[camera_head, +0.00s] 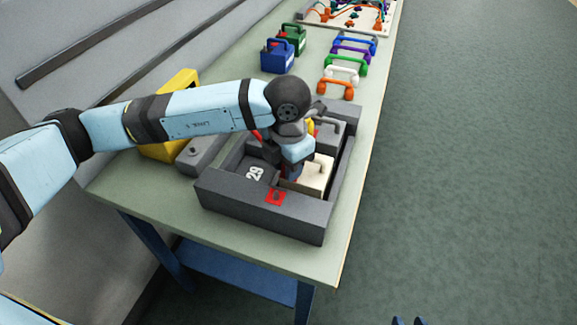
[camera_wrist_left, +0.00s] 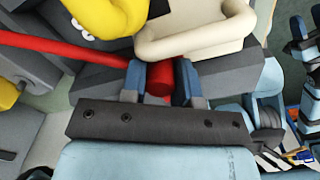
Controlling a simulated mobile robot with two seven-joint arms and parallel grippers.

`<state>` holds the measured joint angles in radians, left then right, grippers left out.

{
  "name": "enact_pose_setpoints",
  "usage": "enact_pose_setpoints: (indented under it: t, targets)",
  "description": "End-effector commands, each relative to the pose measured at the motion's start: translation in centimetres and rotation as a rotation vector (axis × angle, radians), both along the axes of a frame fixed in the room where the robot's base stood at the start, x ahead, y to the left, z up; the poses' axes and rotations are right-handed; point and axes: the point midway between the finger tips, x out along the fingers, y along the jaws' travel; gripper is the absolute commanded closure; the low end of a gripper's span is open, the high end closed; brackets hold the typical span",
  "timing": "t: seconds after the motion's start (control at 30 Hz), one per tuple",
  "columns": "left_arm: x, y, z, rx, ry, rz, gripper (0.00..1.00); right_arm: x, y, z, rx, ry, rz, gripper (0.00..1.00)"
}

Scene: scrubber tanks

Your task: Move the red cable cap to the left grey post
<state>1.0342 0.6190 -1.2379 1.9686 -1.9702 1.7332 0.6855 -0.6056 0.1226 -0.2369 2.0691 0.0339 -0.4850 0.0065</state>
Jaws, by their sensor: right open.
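My left gripper (camera_wrist_left: 160,82) has its two blue fingers close on both sides of a red cylinder, the red cable cap (camera_wrist_left: 159,78). A thick red cable (camera_wrist_left: 70,48) runs from there to the left. In the head view my left gripper (camera_head: 290,172) points down into a dark grey walled tray (camera_head: 260,212), and the arm hides most of the cap. A grey block with a small knob (camera_head: 193,150) stands left of the tray; I cannot tell whether it is the left grey post. Only the blue tips of my right gripper (camera_head: 409,321) show, apart and empty, at the bottom edge.
A cream block with a handle (camera_head: 316,176) sits in the tray's right side, close to my left gripper. A yellow case (camera_head: 163,148) stands behind my left arm. Blue (camera_head: 277,57) and green (camera_head: 293,38) cases and several coloured handles stand farther back. The table's right edge is near the tray.

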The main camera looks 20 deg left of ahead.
Motion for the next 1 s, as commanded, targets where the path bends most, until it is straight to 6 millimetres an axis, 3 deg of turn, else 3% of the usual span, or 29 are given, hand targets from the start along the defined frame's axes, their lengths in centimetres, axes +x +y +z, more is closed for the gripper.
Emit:
enact_pose_setpoints:
  t: [0.1, 1.0]
  targets:
    - [0.0, 0.0, 0.0, 0.0, 0.0, 0.0, 1.0, -0.1, -0.1, -0.1, -0.002, 0.002, 0.001, 0.57]
    - [0.0, 0.0, 2.9, -0.001, -0.001, 0.0, 1.0, 0.0, 0.1, 1.3, 0.004, 0.0, -0.002, 0.57]
